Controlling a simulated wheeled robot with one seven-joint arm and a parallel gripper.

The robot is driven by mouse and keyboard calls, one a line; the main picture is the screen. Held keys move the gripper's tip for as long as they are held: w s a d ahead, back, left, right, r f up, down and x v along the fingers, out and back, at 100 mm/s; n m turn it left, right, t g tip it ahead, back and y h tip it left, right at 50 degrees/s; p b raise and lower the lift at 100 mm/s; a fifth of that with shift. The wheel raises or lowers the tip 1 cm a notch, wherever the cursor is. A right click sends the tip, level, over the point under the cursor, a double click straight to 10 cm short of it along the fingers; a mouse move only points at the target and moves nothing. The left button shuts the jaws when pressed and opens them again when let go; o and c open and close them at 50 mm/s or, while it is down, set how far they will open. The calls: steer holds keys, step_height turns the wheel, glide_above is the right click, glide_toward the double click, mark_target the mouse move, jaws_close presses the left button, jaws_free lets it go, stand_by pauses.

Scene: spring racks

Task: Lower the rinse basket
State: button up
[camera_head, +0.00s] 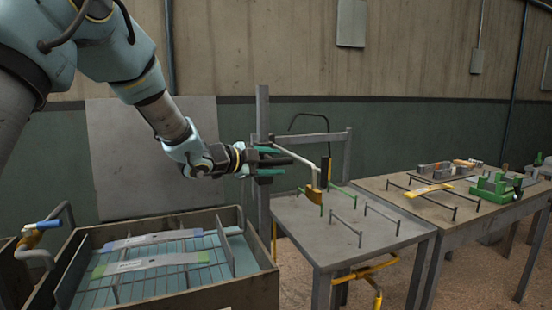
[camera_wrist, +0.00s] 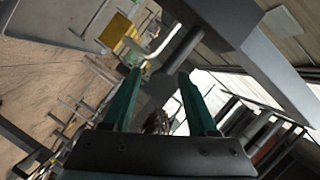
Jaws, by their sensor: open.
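The rinse basket (camera_head: 190,248), a wire rack, sits inside a brown-walled tank (camera_head: 190,301) with a teal interior at the lower left of the head view. Two flat grey strips lie across it, one with a green end. I cannot tell how deep the basket sits. My gripper (camera_head: 276,162) is open, its green fingers pointing right, beside an upright grey post (camera_head: 262,115) to the right of the tank. In the wrist view my gripper (camera_wrist: 160,74) has the rounded end of a dark grey bar (camera_wrist: 180,48) showing between its fingers. I cannot tell whether they touch.
A grey table (camera_head: 300,232) with thin rod stands is right of the post. A pale curved pipe with a yellow block (camera_head: 313,192) hangs above it. A wooden bench (camera_head: 405,198) beyond holds a green vise (camera_head: 495,187). A blue-and-orange valve (camera_head: 37,232) is left of the tank.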

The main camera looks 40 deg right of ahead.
steer(key=shift+d+f, duration=0.1)
steer(key=shift+d, duration=0.4)
jaws_close()
stand_by(1.2)
